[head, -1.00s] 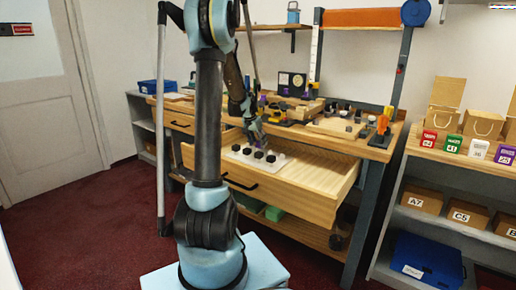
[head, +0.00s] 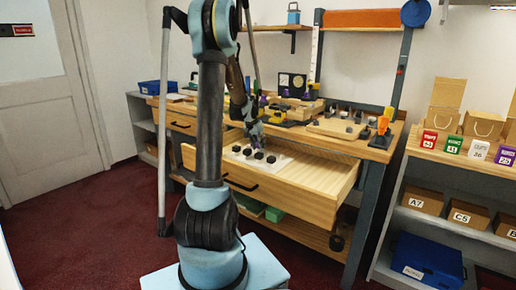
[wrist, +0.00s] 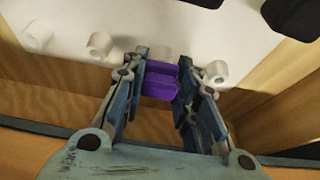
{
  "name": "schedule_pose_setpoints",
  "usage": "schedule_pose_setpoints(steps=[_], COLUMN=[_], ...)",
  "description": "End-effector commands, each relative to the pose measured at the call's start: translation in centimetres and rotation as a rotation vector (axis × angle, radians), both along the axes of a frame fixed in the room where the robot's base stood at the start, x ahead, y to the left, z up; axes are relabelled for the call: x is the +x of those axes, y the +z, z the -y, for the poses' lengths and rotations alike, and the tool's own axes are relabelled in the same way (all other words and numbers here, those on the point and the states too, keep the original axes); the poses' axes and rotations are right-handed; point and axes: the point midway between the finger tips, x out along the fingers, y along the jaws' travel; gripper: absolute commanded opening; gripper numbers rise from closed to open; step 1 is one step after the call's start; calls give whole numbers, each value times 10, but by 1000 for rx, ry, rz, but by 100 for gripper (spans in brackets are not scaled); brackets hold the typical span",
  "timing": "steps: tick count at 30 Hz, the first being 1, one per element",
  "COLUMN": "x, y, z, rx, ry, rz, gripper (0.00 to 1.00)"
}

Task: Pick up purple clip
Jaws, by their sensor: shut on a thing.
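The purple clip (wrist: 160,80) sits between the two fingers of my gripper (wrist: 159,88) in the wrist view, with both fingers closed against its sides. In the head view my gripper (head: 255,138) is low over the open wooden drawer (head: 305,182), at the white holder board (head: 284,159). In the wrist view the white board (wrist: 75,22) lies behind the clip. I cannot tell whether the clip still touches it. The clip is too small to make out clearly in the head view.
Short white pegs (wrist: 102,44) stand on the board beside the clip. Several black pieces (head: 258,155) sit on the board close to my gripper. The drawer's right part is bare. The cluttered workbench top (head: 375,150) lies above and behind the drawer.

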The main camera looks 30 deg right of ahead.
Motion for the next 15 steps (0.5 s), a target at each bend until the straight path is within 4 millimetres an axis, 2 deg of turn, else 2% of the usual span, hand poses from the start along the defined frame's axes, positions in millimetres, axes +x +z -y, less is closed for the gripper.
schedule_pose_setpoints(steps=[5,13,15], x=[1,0,0], y=[7,30,27], z=[0,0,-3], rx=[0,0,-37], ry=[0,0,1], rz=[1,1,16], gripper=[17,17,17])
